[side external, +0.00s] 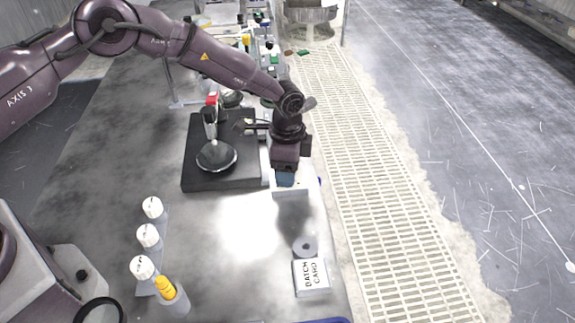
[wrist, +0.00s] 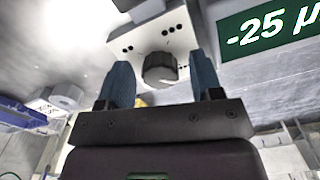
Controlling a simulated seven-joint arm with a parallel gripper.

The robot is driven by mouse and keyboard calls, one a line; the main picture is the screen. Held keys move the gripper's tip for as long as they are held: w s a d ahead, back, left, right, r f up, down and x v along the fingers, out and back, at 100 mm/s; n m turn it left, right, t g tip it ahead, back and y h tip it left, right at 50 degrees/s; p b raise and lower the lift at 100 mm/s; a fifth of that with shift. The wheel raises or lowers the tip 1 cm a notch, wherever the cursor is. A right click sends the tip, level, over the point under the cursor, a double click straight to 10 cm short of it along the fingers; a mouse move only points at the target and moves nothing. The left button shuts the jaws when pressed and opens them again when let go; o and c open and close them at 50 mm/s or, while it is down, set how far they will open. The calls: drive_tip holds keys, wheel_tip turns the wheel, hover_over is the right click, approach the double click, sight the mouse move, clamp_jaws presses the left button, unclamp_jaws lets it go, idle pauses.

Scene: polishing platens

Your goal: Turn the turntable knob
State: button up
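The knob (wrist: 160,70) is a dark ridged cylinder on a light panel (wrist: 125,42) with small screw holes, in the wrist view. My gripper (wrist: 161,62) has two blue fingers, spread apart, one on each side of the knob with a gap to each. I cannot tell whether the fingertips reach past the knob's face. In the side view my gripper (side external: 285,179) points down at the light housing beside the turntable; it hides the knob there. The turntable is a black base (side external: 195,178) with a dark round platen (side external: 216,156) on top.
Several white-capped bottles (side external: 148,236) and a yellow-topped one (side external: 166,288) stand at the front left. A green sign (wrist: 270,25) reads "-25 µ". The bench's middle front is clear.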

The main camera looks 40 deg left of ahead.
wheel_tip(320, 180, up, 13)
idle(0.7)
idle(0.3)
drive_tip(key=s+a+r+n+t, duration=0.2)
drive_tip(key=s+a+r+n, duration=0.2)
drive_tip(key=s, duration=0.6)
drive_tip(key=s+a+r+n+t, duration=0.1)
drive_tip(key=s+a+r+n, duration=0.3)
drive_tip(key=s+r, duration=0.5)
drive_tip(key=s+a+r+n+t, duration=0.2)
drive_tip(key=s+a+r+n, duration=0.2)
drive_tip(key=s, duration=0.8)
wheel_tip(320, 180, up, 3)
drive_tip(key=shift+a+f+t, duration=0.2)
drive_tip(key=shift+a+t, duration=0.1)
drive_tip(key=shift+a, duration=0.95)
